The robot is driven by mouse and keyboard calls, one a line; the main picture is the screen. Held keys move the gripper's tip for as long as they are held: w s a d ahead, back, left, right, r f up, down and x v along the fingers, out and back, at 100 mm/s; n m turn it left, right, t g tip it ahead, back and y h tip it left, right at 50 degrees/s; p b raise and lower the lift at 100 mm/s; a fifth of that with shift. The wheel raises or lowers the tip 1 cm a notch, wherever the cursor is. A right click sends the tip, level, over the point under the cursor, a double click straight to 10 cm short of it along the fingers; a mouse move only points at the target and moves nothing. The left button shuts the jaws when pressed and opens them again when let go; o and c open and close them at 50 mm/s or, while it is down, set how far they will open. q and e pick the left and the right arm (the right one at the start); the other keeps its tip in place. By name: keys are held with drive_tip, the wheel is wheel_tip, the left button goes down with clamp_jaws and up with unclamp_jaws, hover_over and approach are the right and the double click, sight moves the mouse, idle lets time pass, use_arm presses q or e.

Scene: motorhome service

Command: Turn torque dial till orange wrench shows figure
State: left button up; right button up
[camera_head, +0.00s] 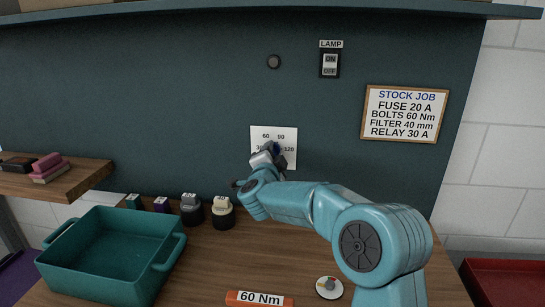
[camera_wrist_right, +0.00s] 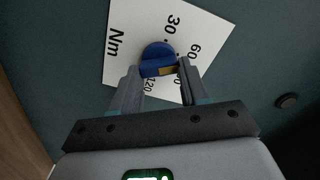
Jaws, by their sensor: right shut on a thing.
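The torque dial's white plate (camera_head: 288,134) is on the dark wall, with figures 60, 90 and 120 readable and one partly covered. In the right wrist view the blue dial knob (camera_wrist_right: 157,55) sits between the fingers of my right gripper (camera_wrist_right: 160,86), which is shut on it. The gripper also shows in the head view (camera_head: 268,155), covering the knob. A yellow patch on the knob faces the partly hidden figure beside 120; I cannot tell the exact setting. The orange wrench (camera_head: 235,298) lies at the bench front, labelled 60 Nm. My left gripper is not in view.
A teal bin (camera_head: 69,265) stands on the left of the bench, with several small labelled containers behind it. A round disc (camera_head: 329,287) lies right of the wrench. The stock job sign (camera_head: 404,87) reads bolts 60 Nm. A lamp switch (camera_head: 330,65) is above the dial.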

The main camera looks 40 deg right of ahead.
drive_tip(key=o, duration=1.1)
drive_tip(key=shift+s, duration=0.1)
drive_tip(key=shift+c, duration=0.2)
drive_tip(key=b+v, duration=0.2)
drive_tip(key=v, duration=1.4)
drive_tip(key=shift+s+a, duration=0.1)
drive_tip(key=shift+a, duration=0.1)
